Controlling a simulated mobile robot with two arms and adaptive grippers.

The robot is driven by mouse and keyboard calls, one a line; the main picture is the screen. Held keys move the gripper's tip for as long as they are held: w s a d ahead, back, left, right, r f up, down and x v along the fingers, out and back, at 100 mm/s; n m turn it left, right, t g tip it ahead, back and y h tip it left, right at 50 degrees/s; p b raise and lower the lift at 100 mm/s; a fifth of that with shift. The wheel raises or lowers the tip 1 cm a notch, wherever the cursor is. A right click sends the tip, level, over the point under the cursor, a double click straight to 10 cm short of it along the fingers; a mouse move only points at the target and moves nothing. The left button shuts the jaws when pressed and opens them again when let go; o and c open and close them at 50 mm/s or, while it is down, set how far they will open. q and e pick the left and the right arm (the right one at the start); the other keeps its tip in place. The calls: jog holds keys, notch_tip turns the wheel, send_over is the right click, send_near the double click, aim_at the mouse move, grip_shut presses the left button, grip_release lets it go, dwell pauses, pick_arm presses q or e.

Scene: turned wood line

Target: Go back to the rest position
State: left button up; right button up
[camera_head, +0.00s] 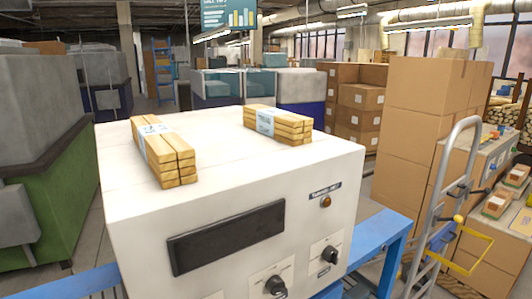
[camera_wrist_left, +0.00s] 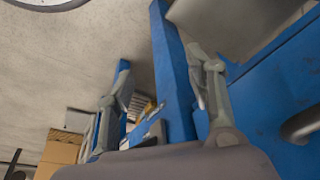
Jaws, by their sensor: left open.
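My left gripper (camera_wrist_left: 156,84) shows only in the left wrist view. Its two grey fingers are spread apart with nothing between them. Blue metal framework (camera_wrist_left: 174,80) shows behind and between the fingers, and the grey floor is beyond. I cannot tell whether the right finger touches the blue panel (camera_wrist_left: 270,90) behind it. Neither gripper shows in the head view, and my right gripper is in no view.
A white machine (camera_head: 235,190) with knobs and a dark slot stands close in front. Two strapped bundles of wood, left (camera_head: 165,155) and right (camera_head: 277,124), lie on top. A blue frame (camera_head: 380,240), hand truck (camera_head: 440,200) and stacked cartons (camera_head: 420,120) stand right.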

pick_arm(q)
jog(key=s+f+g, duration=0.1)
jog(key=s+f, duration=0.1)
jog(key=f, duration=0.8)
jog(key=s+f, duration=0.3)
jog(key=f, duration=0.6)
jog(key=s+a+f+g, duration=0.1)
jog(key=s+a+f, duration=0.2)
jog(key=s+f, duration=1)
jog(key=shift+s+a, duration=0.15)
jog(key=shift+s, duration=0.8)
